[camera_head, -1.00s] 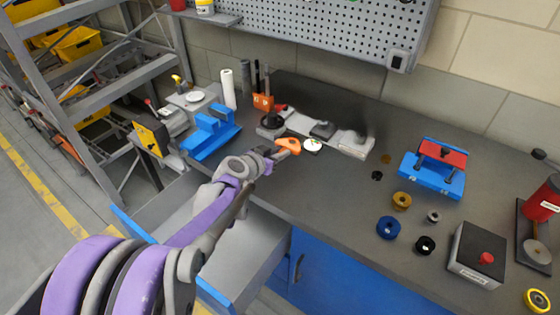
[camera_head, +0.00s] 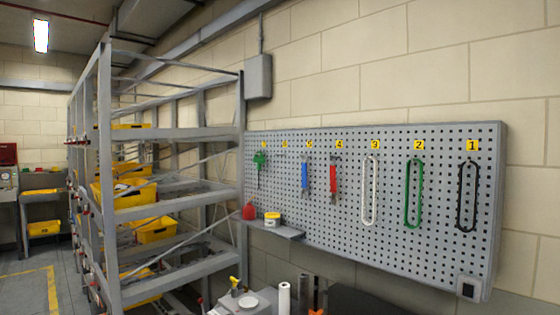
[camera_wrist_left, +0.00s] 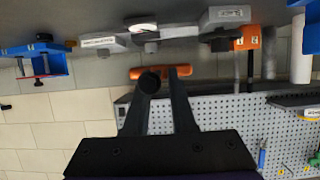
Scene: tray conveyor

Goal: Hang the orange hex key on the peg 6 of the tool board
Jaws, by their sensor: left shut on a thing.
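My left gripper (camera_wrist_left: 159,78) is in the left wrist view, shut on the orange hex key (camera_wrist_left: 170,72). The key's orange handle lies crosswise at the fingertips, and a dark round part shows in front of it. The rest of the key is hard to make out. The tool board (camera_head: 440,245) is on the wall at the right in the head view; part of it also shows in the wrist view (camera_wrist_left: 215,115). A small yellow label (camera_head: 285,144), left of the 5, appears to be 6, with no tool seen below it. My right gripper is not in view.
Beside that spot hang a green tool (camera_head: 260,160) on the left and a blue tool (camera_head: 305,176) on the right. A red tool (camera_head: 333,178) and several loops hang further right. A shelf (camera_head: 275,230) with a yellow-white jar (camera_head: 272,218) sits below the board's left part.

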